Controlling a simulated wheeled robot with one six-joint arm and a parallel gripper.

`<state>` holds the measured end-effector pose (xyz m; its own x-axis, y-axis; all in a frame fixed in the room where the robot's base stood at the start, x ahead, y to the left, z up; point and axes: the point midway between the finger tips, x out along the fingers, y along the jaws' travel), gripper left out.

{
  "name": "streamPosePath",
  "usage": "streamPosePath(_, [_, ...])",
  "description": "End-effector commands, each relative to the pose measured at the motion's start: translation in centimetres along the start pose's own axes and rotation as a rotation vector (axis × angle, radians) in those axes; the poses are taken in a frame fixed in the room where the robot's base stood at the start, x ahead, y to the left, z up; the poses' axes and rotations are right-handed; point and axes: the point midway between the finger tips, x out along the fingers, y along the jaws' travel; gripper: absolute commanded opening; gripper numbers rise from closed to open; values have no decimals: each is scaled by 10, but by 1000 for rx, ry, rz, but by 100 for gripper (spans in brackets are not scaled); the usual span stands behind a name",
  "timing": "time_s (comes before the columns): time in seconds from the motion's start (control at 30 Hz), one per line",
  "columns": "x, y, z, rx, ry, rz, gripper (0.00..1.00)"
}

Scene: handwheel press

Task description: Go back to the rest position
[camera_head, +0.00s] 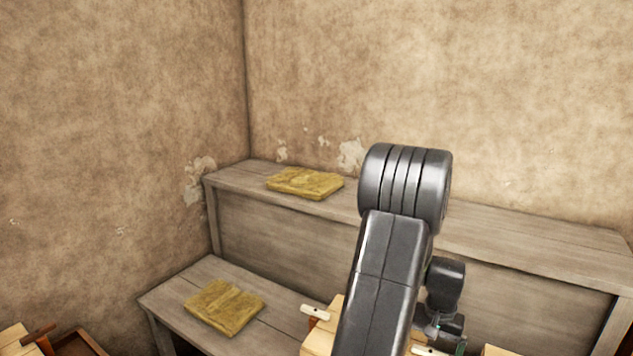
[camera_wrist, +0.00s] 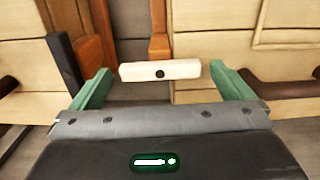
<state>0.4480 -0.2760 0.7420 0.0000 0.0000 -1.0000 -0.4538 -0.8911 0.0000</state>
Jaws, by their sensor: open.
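My gripper (camera_wrist: 160,74) is open in the wrist view, with one green finger at each side. A white bar-shaped handle (camera_wrist: 160,70) with a dark round spot shows between the fingertips. There is a gap at each end of it, and I cannot tell how far beyond the fingers it lies. In the head view my arm rises at the middle right and hides much of what is behind it. The gripper's fingers are not clear there.
Pale wooden blocks (camera_head: 322,338) with a white handle (camera_head: 315,312) stand at the bottom. A grey two-step bench (camera_head: 290,240) runs behind, with a yellow folded cloth-like piece on the upper step (camera_head: 305,183) and another on the lower (camera_head: 224,306). Plaster walls close the corner.

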Motion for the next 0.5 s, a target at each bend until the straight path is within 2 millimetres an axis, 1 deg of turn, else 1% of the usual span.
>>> streamPosePath(0.03, [3, 0, 0, 0, -1, 0, 100])
streamPosePath(0.5, [-1, 0, 0, 11, 1, 0, 100])
